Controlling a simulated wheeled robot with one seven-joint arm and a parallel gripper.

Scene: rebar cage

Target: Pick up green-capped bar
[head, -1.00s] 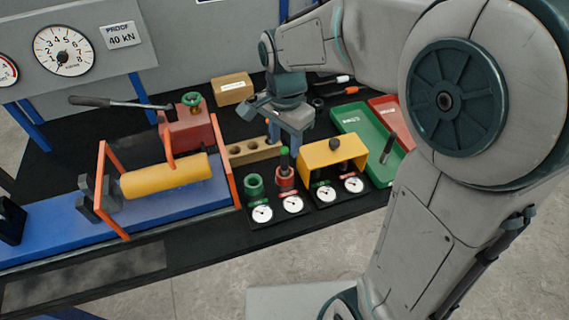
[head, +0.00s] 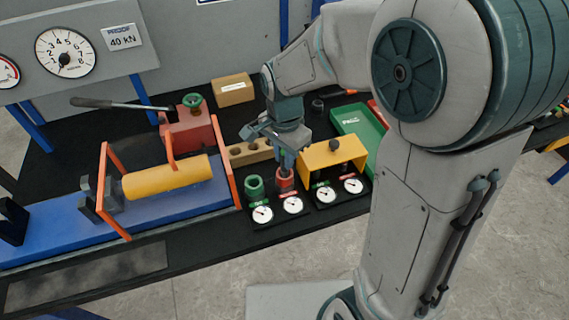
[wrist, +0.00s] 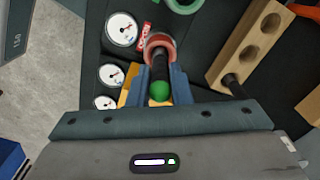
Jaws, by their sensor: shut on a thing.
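The green-capped bar shows in the wrist view as a dark rod with a round green cap (wrist: 159,91). Its lower end stands in the red socket (head: 285,180), a ring that also shows in the wrist view (wrist: 147,48). My gripper (head: 287,164) is above that socket, with a blue-grey finger on each side of the bar. In the wrist view my gripper (wrist: 161,80) is shut on the bar just below the cap. In the head view my gripper hides the cap and most of the bar.
A green socket (head: 254,187) stands left of the red one, and a yellow cover (head: 333,157) is close on the right. A wooden block with holes (head: 252,152) lies behind. Round gauges (head: 263,214) line the front. A green tray (head: 352,118) is at the back right.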

